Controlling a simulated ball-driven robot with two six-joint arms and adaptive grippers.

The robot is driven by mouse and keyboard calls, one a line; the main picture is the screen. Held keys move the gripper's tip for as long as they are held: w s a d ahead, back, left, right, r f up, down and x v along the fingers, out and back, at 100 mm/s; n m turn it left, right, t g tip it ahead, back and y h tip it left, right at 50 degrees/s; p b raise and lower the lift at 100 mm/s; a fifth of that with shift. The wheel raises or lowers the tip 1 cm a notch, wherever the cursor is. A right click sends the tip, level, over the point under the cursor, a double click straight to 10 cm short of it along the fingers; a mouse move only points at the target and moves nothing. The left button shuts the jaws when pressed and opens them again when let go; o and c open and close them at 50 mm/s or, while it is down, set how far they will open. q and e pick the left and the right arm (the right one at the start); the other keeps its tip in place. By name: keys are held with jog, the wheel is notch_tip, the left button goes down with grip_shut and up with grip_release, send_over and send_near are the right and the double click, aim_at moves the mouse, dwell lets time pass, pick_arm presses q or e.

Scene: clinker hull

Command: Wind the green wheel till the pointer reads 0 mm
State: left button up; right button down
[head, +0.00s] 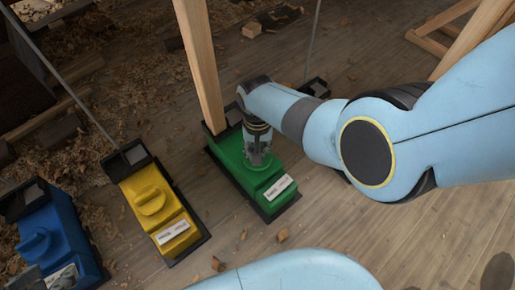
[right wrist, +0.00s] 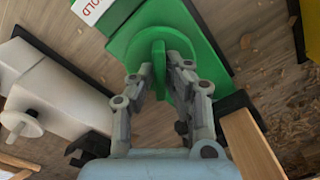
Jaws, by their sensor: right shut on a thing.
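The green box (head: 235,160) stands on a dark base on the plank floor. A white label (head: 280,187) sits on its near end. In the right wrist view, the green wheel (right wrist: 158,62) stands up from the green box (right wrist: 207,40), between the fingers of my right gripper (right wrist: 165,80), which is shut on it. In the head view my right arm comes down over the box and hides most of the wheel. Part of my left gripper (head: 48,278) shows at the bottom left corner, cut off by the frame. I cannot make out the pointer or its reading.
A wooden post (head: 200,65) rises at the green box's far end. A yellow box (head: 152,200) and a blue box (head: 45,245) with similar wheels stand to the left. A white box (right wrist: 50,80) shows in the right wrist view. Wood shavings litter the floor.

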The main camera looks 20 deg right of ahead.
jog(key=c, duration=1.4)
grip_release()
jog(key=shift+o, duration=0.2)
jog(key=shift+r, duration=0.1)
jog(key=shift+r, duration=3.65)
